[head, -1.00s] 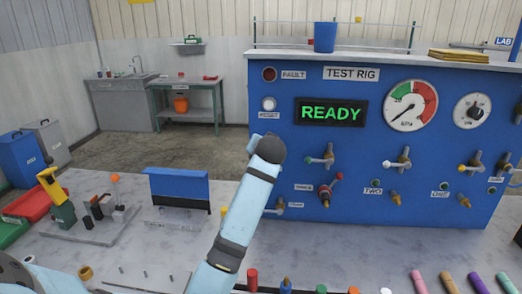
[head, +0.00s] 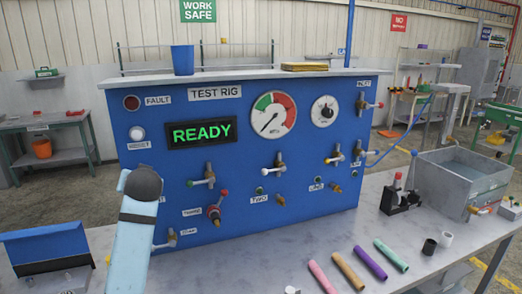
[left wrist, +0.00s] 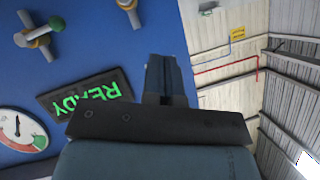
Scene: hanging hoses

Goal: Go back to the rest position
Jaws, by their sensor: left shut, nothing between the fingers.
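In the left wrist view my left gripper (left wrist: 163,80) is shut and empty, its dark fingers close together. Behind it is the blue face of the test rig (left wrist: 100,50) with its green READY display. In the head view a light blue link of my arm (head: 132,245) with a dark rounded joint stands in front of the left part of the test rig (head: 300,190); the gripper does not show there. My right gripper is in neither view.
A grey bench (head: 260,262) carries the rig. On it lie pink, tan, purple and green cylinders (head: 370,262), a black fixture (head: 401,192), a metal tank (head: 462,172) at the right and a blue-topped stand (head: 45,243) at the left. A blue hose (head: 400,140) hangs beside the rig.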

